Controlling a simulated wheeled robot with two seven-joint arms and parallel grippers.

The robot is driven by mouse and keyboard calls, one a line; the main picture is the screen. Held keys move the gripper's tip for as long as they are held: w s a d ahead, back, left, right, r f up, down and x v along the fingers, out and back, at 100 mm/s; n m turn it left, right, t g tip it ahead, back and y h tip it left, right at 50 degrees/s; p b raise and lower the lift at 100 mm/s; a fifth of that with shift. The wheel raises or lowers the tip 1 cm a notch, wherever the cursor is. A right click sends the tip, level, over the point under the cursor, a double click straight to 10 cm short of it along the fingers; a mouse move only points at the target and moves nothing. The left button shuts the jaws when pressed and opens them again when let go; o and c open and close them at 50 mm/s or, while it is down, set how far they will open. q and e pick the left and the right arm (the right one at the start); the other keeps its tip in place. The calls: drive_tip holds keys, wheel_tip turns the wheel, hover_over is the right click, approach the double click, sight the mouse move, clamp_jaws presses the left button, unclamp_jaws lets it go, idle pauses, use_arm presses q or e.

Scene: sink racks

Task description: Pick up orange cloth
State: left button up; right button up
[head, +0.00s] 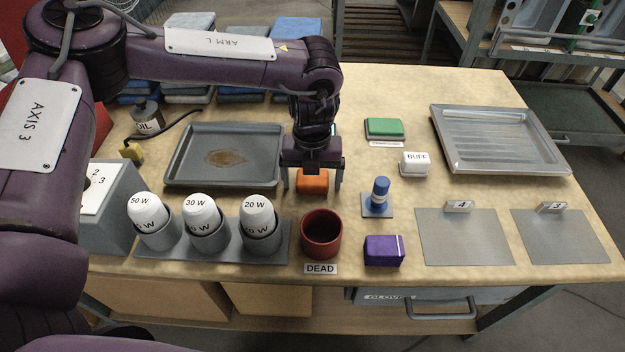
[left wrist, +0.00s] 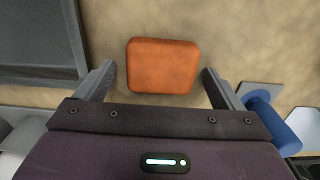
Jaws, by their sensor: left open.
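The orange cloth (head: 312,181) is a small folded block lying on the tan bench, between the grey tray and the blue-handled tool. It shows whole in the left wrist view (left wrist: 162,66). My left gripper (head: 311,184) is above the cloth and pointing down. Its fingers (left wrist: 160,82) are open, one on each side of the cloth, with a gap to it on both sides in the left wrist view. The gripper body hides the back part of the cloth in the head view. My right gripper is not in view.
A grey tray (head: 190,181) with a brown stain stands left of the cloth. A red cup (head: 321,246) and a row of white-capped holders (head: 205,212) stand in front. A blue-handled tool (head: 379,192) and a purple block (head: 384,251) are to the right.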

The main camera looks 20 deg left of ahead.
use_arm(q)
drive_tip(key=c, duration=1.1)
drive_tip(key=shift+o, duration=0.2)
drive_tip(key=shift+r, duration=0.1)
drive_tip(key=shift+w+r, duration=0.1)
drive_tip(key=shift+r, duration=0.4)
wheel_tip(320, 180, up, 10)
drive_tip(key=p, duration=0.1)
wheel_tip(320, 180, up, 8)
drive_tip(key=p, duration=0.2)
hover_over(313, 179)
drive_tip(key=shift+a+r, duration=0.1)
drive_tip(key=shift+r, duration=0.35)
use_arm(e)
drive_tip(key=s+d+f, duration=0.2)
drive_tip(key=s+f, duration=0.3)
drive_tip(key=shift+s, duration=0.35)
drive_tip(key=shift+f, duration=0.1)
